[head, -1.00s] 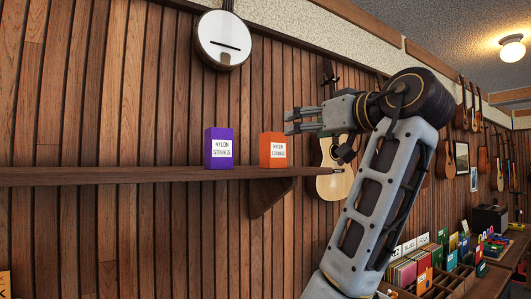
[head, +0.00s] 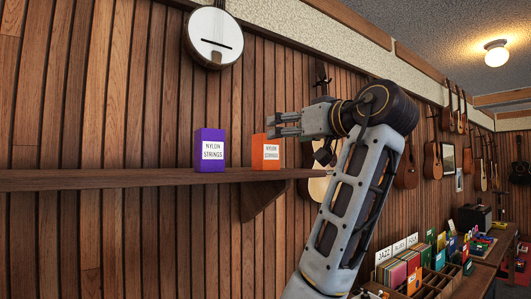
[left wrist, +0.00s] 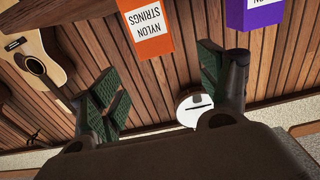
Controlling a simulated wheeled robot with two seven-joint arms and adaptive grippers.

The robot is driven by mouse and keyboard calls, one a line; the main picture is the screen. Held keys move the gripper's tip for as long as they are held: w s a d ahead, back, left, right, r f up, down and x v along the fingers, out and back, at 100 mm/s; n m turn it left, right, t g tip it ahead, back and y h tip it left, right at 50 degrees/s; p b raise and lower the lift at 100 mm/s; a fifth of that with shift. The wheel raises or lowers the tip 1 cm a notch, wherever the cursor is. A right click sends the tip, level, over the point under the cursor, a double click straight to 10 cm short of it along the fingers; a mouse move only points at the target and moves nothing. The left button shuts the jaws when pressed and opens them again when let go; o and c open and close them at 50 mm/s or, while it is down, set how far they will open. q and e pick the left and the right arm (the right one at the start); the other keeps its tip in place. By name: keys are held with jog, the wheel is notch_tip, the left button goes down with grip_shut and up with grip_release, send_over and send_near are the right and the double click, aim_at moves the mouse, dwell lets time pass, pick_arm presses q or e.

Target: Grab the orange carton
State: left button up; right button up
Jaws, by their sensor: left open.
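The orange carton (head: 259,149), with a white "NYLON STRINGS" label, stands upright on the wooden shelf (head: 120,179), right of a purple carton (head: 210,147). My left gripper (head: 273,126) is open and empty, with its fingertips at the carton's upper right, overlapping it in the head view. In the left wrist view the picture is upside down. The orange carton (left wrist: 150,38) shows at the top, between the directions of the two spread fingers (left wrist: 158,85). Whether a finger touches it I cannot tell. My right gripper is not in view.
The purple carton (left wrist: 252,12) stands close beside the orange one. A banjo (head: 213,38) hangs on the slatted wall above. A guitar (head: 318,187) hangs behind my left arm. Record bins (head: 400,272) stand at lower right. The shelf left of the purple carton is clear.

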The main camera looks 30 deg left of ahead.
aim_at(265, 136)
pick_arm(q)
jog(key=shift+p+x, duration=0.6)
jog(key=shift+x, duration=2.55)
jog(key=shift+p+x, duration=0.5)
jog(key=shift+x, duration=0.45)
jog(key=shift+p+x, duration=0.5)
jog(key=shift+x, duration=1.15)
jog(key=shift+w+d+f, duration=0.15)
jog(key=shift+d, duration=0.05)
jog(key=c, duration=1.2)
